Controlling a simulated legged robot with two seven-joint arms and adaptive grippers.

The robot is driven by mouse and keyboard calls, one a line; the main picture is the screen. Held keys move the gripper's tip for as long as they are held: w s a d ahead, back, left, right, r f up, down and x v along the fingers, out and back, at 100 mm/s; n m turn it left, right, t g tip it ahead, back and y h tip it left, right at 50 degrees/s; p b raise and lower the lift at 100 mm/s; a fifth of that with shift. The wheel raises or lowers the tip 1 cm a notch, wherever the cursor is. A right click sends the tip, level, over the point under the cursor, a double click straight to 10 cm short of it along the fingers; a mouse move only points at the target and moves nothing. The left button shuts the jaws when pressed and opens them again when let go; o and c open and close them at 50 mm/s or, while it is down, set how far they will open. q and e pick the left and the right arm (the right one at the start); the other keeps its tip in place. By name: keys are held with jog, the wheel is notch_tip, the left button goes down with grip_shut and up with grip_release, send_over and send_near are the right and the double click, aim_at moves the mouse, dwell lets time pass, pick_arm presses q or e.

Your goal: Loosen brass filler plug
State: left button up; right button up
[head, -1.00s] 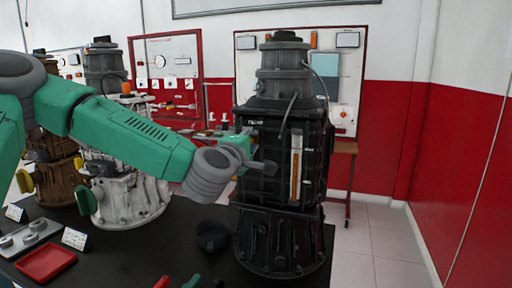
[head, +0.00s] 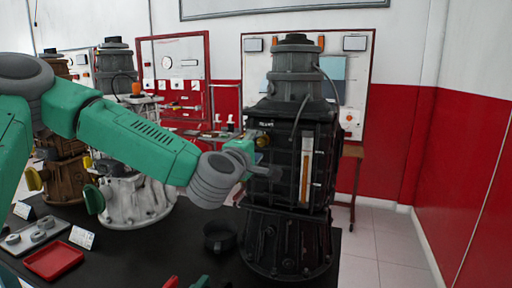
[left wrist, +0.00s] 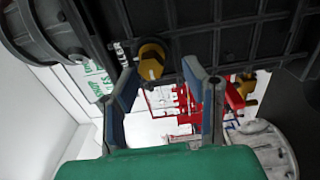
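The brass filler plug (head: 262,140) sits on the upper left side of the black engine (head: 290,165), just above and beyond my left gripper (head: 266,171). The plug appears beyond the fingertips, nearer the left finger; I cannot tell the exact gap.
A dark round bowl (head: 219,236) stands on the black table left of the engine. A red tray (head: 54,260) and a grey tray (head: 36,235) lie at the left. A white engine (head: 138,197) stands behind my arm. Red and green pieces show at the bottom edge.

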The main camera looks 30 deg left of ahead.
pick_arm(q)
jog(key=v, duration=0.7)
jog(key=shift+s+a, duration=0.2)
jog(key=shift+r, duration=0.1)
jog(key=shift+d, duration=0.2)
